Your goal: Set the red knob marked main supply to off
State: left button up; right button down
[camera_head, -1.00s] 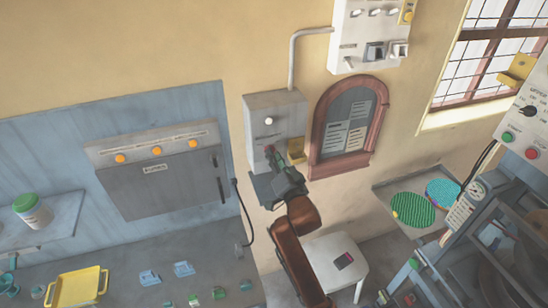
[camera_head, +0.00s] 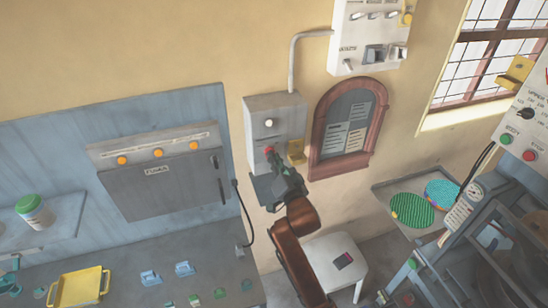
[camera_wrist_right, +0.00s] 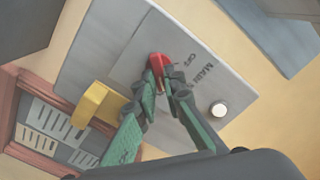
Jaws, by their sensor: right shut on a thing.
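The red knob (camera_wrist_right: 158,62) sits on the grey main supply box (camera_head: 258,105) on the wall, and its tip also shows in the head view (camera_head: 269,150). In the right wrist view the plate beside it is lettered MAIN and OFF, partly hidden by a finger. My right gripper (camera_wrist_right: 164,76) is shut on the knob, one green finger on each side. In the head view the right gripper (camera_head: 274,162) reaches up to the box from below. A white round lamp (camera_wrist_right: 218,109) is on the same box. My left gripper is not in view.
A yellow bracket (camera_head: 296,152) sticks out at the box's right side, close to my gripper. An arched notice board (camera_head: 317,145) hangs to the right. A white stool (camera_head: 322,250) stands below. A grey conduit (camera_head: 292,62) rises from the box.

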jog(key=n+p, duration=0.2)
jog(key=n, duration=0.3)
jog(key=n+p, duration=0.3)
jog(key=n, duration=0.3)
jog(key=n+p, duration=0.3)
jog(key=n, duration=0.2)
jog(key=shift+s+a, duration=0.1)
jog(key=shift+a, duration=0.3)
jog(key=shift+n, duration=0.4)
jog(key=c, duration=2)
grip_release()
jog(key=shift+s, duration=0.1)
jog(key=v, duration=1.2)
